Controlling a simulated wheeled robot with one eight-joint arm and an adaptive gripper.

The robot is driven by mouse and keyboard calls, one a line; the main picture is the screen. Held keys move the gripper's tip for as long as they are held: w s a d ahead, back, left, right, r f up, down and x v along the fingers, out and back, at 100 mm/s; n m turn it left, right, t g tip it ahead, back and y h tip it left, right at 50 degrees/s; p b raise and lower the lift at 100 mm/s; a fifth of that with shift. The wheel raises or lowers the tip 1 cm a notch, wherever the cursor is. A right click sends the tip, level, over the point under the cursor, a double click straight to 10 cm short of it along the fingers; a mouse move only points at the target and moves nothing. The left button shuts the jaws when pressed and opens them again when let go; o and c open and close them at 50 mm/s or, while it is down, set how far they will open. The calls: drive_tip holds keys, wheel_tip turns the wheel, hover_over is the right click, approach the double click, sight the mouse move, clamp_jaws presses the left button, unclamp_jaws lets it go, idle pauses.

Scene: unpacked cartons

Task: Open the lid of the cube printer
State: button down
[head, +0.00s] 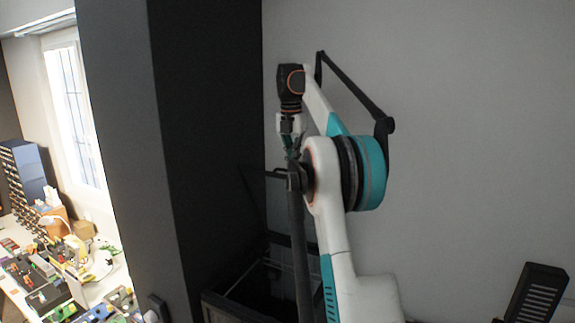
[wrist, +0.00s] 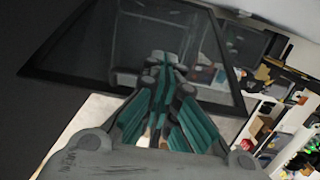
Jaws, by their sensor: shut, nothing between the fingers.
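The cube printer (head: 225,306) is a black-framed box low in the middle of the head view, partly hidden by my arm. Its lid, a dark-framed see-through panel (head: 277,205), stands raised above the box at a steep angle. In the wrist view the lid (wrist: 85,45) fills the upper left and centre, with its dark frame around smoky glass. My gripper (head: 289,150) is by the lid's upper part. In the wrist view its teal-lined fingers (wrist: 163,68) are closed together with nothing between them. The fingertips overlap the glass; I cannot tell if they touch it.
A dark wall or pillar (head: 130,130) stands left of the printer, and a pale wall (head: 470,120) is behind. A cluttered bench (head: 65,270) is at far left by a window. The wrist view shows white shelves (wrist: 262,125) with small items at right.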

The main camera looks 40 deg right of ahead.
drive_tip(key=shift+w+d+r, duration=0.1)
drive_tip(key=shift+w+d, duration=0.05)
drive_tip(key=shift+d, duration=0.25)
idle(0.3)
